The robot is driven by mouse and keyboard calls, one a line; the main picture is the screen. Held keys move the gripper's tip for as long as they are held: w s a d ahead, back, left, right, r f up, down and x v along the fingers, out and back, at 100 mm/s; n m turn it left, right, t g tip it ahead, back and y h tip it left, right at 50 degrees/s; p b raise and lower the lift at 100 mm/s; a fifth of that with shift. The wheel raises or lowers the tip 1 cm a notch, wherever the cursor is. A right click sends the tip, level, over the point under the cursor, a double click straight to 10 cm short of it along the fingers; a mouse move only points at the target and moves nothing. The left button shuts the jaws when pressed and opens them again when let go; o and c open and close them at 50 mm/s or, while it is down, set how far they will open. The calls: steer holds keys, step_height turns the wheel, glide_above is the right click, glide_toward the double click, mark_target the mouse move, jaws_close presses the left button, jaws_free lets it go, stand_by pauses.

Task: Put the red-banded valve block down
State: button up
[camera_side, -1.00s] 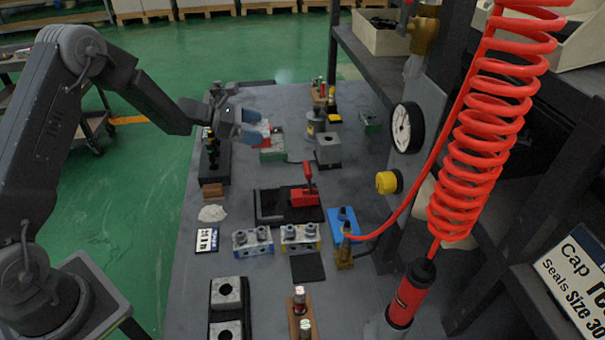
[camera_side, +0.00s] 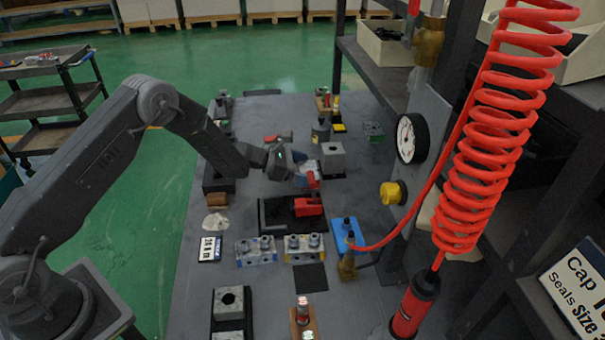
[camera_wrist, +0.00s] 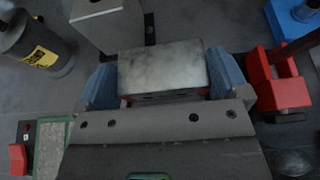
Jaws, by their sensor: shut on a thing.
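My gripper (camera_side: 303,176) is shut on a grey metal block (camera_wrist: 162,65), held between the two blue fingers in the wrist view. A trace of red shows low at the block's edge, fitting the red-banded valve block; most of its sides are hidden. The gripper is just behind the black fixture (camera_side: 272,212) with a red toggle clamp (camera_side: 309,206), which also shows at the right in the wrist view (camera_wrist: 280,88). Whether the block touches anything below is not clear.
A grey block with a hole (camera_side: 333,158) stands behind the gripper, and a grey cylinder with a yellow label (camera_wrist: 38,50) is nearby. Two valve blocks, one blue-banded (camera_side: 256,251) and one yellow-banded (camera_side: 303,248), stand in front of the fixture. A black pad (camera_side: 310,278) lies bare.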

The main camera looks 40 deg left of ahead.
steer(key=shift+f, duration=0.75)
